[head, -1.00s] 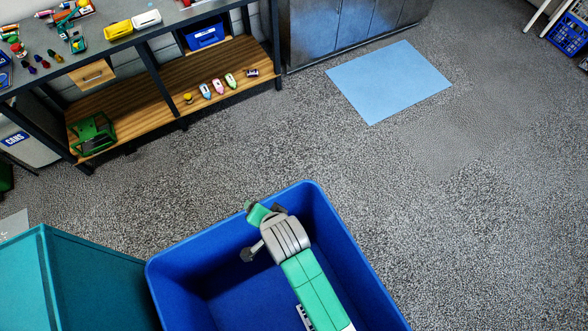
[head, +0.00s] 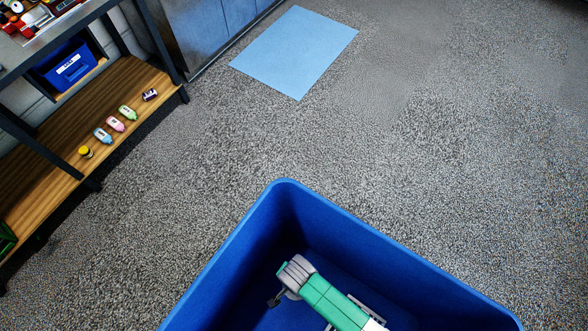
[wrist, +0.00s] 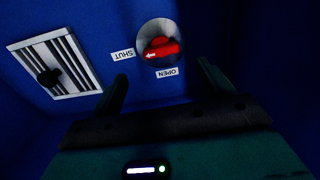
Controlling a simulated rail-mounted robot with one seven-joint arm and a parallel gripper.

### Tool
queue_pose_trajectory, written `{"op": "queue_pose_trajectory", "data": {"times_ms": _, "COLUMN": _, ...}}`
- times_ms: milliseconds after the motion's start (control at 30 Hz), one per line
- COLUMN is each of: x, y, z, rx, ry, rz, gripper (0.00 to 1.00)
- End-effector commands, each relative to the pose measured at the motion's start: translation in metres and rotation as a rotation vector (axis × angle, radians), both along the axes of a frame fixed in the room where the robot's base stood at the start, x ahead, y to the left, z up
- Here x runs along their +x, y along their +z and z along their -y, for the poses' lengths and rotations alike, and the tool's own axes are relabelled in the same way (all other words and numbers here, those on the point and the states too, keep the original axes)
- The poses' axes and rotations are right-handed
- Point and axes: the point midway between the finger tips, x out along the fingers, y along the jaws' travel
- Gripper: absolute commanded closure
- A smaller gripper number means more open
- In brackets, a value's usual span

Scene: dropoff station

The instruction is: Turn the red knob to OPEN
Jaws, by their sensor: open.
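In the wrist view the red knob (wrist: 162,49) sits on a round silver plate (wrist: 146,31) on a dark blue wall. Its white arrow points left, towards the SHUT label (wrist: 122,54). The OPEN label (wrist: 167,73) is just below the knob. My gripper (wrist: 163,78) is open and empty, with one green finger on each side below the knob. The fingers appear apart from it. In the head view my green and grey arm reaches down into a large blue bin (head: 425,262); the knob and fingertips cannot be made out there.
The bin's walls surround my arm. Outside are a wooden shelf (head: 60,150) with small bottles, a light blue mat (head: 296,52) and open grey floor.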

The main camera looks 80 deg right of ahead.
Motion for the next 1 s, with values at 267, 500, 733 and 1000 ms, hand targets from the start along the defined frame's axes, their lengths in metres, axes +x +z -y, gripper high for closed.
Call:
{"op": "queue_pose_trajectory", "data": {"times_ms": 267, "x": 0.001, "y": -0.016, "z": 0.0, "rx": -0.001, "ry": 0.001, "rz": 0.002, "gripper": 0.2}}
{"op": "queue_pose_trajectory", "data": {"times_ms": 500, "x": 0.001, "y": -0.063, "z": 0.0, "rx": 0.0, "ry": 0.001, "rz": 0.0, "gripper": 0.2}}
{"op": "queue_pose_trajectory", "data": {"times_ms": 733, "x": 0.001, "y": -0.08, "z": 0.0, "rx": 0.0, "ry": 0.001, "rz": 0.001, "gripper": 0.2}}
{"op": "queue_pose_trajectory", "data": {"times_ms": 1000, "x": 0.001, "y": -0.08, "z": 0.0, "rx": -0.001, "ry": 0.001, "rz": 0.002, "gripper": 0.28}}
